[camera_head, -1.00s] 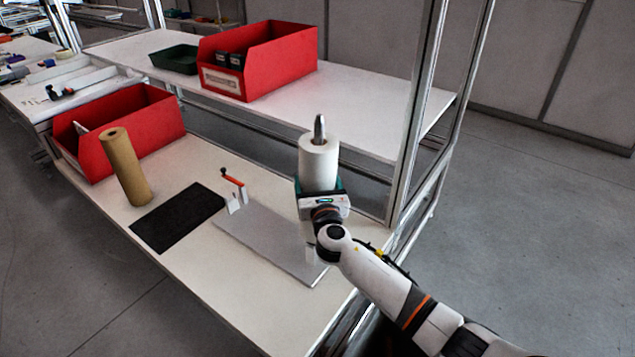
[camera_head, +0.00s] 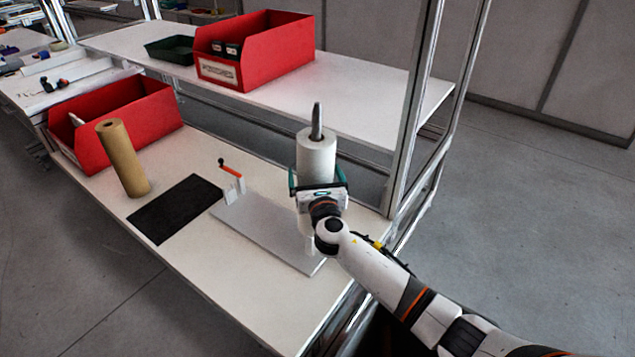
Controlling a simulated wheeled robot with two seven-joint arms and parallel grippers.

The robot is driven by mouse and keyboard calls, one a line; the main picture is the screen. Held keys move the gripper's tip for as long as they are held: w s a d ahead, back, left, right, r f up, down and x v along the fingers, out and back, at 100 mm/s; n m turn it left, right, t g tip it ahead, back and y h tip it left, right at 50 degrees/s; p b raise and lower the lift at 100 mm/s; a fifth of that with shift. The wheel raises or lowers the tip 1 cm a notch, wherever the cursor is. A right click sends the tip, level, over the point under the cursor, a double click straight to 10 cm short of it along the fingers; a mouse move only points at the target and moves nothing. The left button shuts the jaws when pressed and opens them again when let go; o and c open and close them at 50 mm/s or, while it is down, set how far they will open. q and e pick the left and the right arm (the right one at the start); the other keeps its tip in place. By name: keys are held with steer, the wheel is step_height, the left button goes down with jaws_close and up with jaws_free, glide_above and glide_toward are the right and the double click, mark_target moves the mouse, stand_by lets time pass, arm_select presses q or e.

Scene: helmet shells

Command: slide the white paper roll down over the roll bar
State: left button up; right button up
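The white paper roll (camera_head: 316,156) stands upright around the roll bar (camera_head: 317,120), whose grey pointed tip sticks out of the roll's top. My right gripper (camera_head: 319,184) is at the roll's lower part, on the near side, with teal fingers spread to its left and right. A small gap shows between the left finger and the roll, so it looks open. The gripper hides the roll's lower part and most of the bar's foot. A flat grey plate (camera_head: 260,232) lies on the table below. My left gripper is not in view.
A brown roll (camera_head: 123,160) stands on the left of the table beside a black mat (camera_head: 175,208) and a red bin (camera_head: 150,118). A small orange-handled clamp (camera_head: 232,172) is by the plate. The shelf behind holds another red bin (camera_head: 282,52). A metal post (camera_head: 408,130) rises at right.

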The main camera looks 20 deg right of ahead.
steer(key=s+a, duration=0.1)
steer(key=s, duration=1)
steer(key=shift+s+a+p, duration=0.2)
steer(key=shift+s+p, duration=0.15)
